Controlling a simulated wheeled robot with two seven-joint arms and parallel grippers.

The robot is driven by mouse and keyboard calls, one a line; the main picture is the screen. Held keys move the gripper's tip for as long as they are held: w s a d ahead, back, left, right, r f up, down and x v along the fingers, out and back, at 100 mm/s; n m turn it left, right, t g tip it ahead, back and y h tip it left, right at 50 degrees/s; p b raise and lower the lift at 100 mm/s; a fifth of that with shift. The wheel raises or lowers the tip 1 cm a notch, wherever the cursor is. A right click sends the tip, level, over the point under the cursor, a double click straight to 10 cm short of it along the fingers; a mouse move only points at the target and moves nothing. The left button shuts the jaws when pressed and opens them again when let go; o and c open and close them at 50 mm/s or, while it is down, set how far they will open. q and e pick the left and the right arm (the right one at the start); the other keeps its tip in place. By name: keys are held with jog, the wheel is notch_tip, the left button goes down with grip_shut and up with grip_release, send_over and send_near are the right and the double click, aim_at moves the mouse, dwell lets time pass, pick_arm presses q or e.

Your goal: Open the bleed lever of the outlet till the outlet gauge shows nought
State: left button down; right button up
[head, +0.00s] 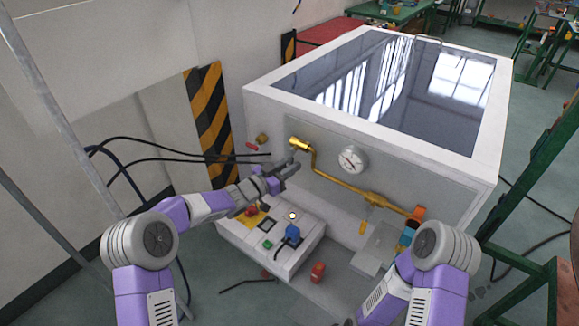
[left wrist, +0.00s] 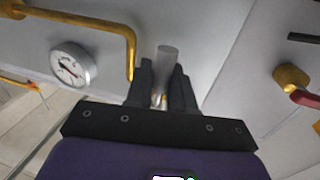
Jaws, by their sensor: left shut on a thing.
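My left gripper (head: 291,166) is at the front of the white cabinet, just under the brass elbow (head: 300,144). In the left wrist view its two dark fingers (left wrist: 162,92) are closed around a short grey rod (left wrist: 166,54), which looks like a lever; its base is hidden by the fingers. A round white gauge (head: 352,159) is on the panel to the right of the gripper. It also shows in the left wrist view (left wrist: 73,65), with a dark needle slanting across the dial; its figures are too small to read.
A brass pipe (head: 345,188) runs to an orange-ended fitting (head: 417,213). Left of the gripper are a brass fitting (head: 262,138) with a red handle (head: 251,147) and dark cables (head: 150,159). Below is a control box (head: 283,263) with a blue knob (head: 292,232).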

pick_arm(q)
jog(key=w+a+r+m+y+b, duration=0.3)
jog(key=a+r+m+y, duration=0.1)
jog(key=m, duration=1.1)
jog(key=shift+r+m+t+b, duration=0.3)
jog(key=shift+r, duration=0.3)
dwell(0.5)
jog(key=c, duration=1.1)
grip_release()
jog(key=v, duration=0.7)
jog(key=shift+s+a, duration=0.2)
jog(key=shift+s, duration=0.1)
